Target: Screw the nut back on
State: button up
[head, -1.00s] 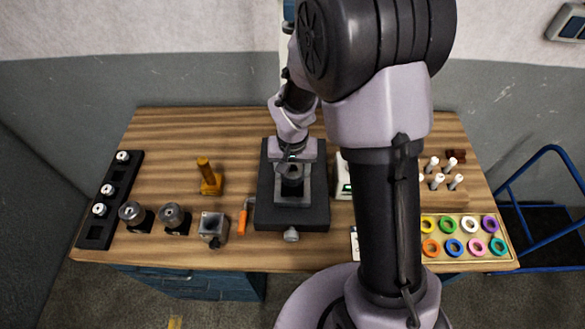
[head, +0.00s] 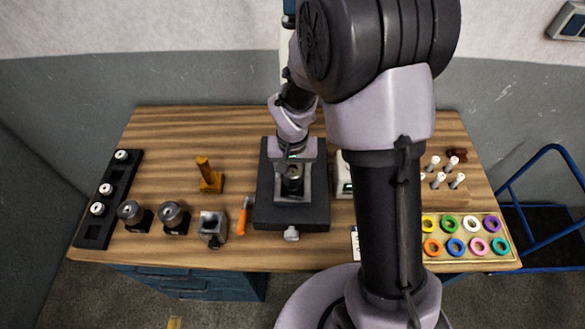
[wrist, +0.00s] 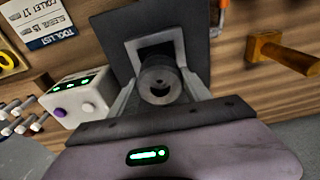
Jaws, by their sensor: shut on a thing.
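My gripper (head: 292,184) points down over the black fixture plate (head: 264,208) in the middle of the bench. Its two grey fingers are shut on a round grey nut (wrist: 158,82) with a dark central hole, which also shows in the head view (head: 293,171). In the wrist view the fingers (wrist: 160,95) lie at either side of the nut. The black plate (wrist: 112,32) is behind it. I cannot tell whether the nut touches a thread, since its underside is hidden.
A white box with a purple knob (wrist: 77,104) stands close beside the fixture. An orange-handled tool (head: 242,219), a grey cup (head: 213,226), two round holders (head: 173,215) and a bronze stand (head: 209,176) are to the left. A ring tray (head: 464,228) is at right.

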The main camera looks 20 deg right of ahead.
aim_at(292, 173)
jog(key=shift+f+b, duration=0.55)
dwell(0.4)
jog(key=o, duration=1.6)
jog(key=r, duration=0.4)
jog(key=s+r+p, duration=0.1)
jog(key=r, duration=0.3)
jog(key=r+p, duration=0.1)
jog(key=r, duration=0.3)
jog(key=shift+s+a, duration=0.2)
jog(key=shift+a, duration=0.05)
